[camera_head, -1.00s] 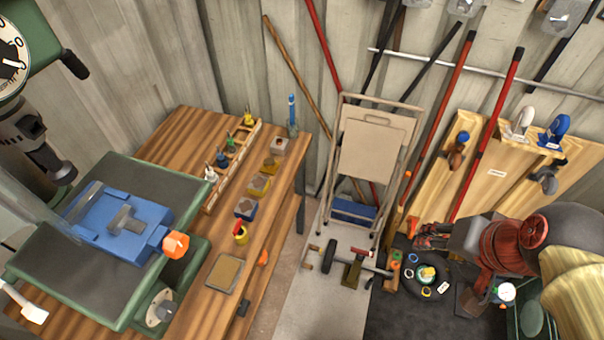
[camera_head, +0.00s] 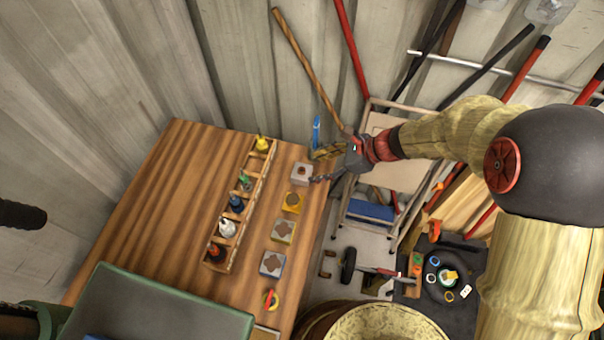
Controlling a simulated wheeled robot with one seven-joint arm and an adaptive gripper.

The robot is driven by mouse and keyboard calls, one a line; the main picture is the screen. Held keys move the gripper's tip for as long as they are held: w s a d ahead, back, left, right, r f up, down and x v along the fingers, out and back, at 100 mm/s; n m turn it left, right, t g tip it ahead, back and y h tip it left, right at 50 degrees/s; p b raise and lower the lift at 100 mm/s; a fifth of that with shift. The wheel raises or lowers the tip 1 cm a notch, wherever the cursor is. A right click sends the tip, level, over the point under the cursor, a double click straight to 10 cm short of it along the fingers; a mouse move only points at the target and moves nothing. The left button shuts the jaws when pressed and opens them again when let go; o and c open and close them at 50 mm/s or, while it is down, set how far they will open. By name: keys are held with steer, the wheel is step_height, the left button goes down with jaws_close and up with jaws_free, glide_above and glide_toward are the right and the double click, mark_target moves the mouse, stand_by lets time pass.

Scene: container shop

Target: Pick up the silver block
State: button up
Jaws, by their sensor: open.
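The silver block (camera_head: 301,174), a small pale grey block with a dark round mark on top, stands near the right edge of the wooden bench (camera_head: 150,215), at the far end of a row of blocks. My gripper (camera_head: 318,166) is just right of it, pointing left, with its fingers spread apart. The fingertips are close to the block's right side. I cannot tell whether they touch it or straddle it. Nothing shows between the fingers.
A yellow block (camera_head: 292,202), a yellow-grey block (camera_head: 283,231) and a grey-blue block (camera_head: 271,264) continue the row. A wooden rack (camera_head: 219,260) of small bottles lies left of them. The bench's left part is clear.

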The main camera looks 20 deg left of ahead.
mark_target(306, 170)
steer(key=b+x, duration=0.3)
steer(key=x, duration=0.3)
steer(key=shift+a, duration=0.1)
steer(key=shift+c, duration=1.2)
steer(key=c, duration=1)
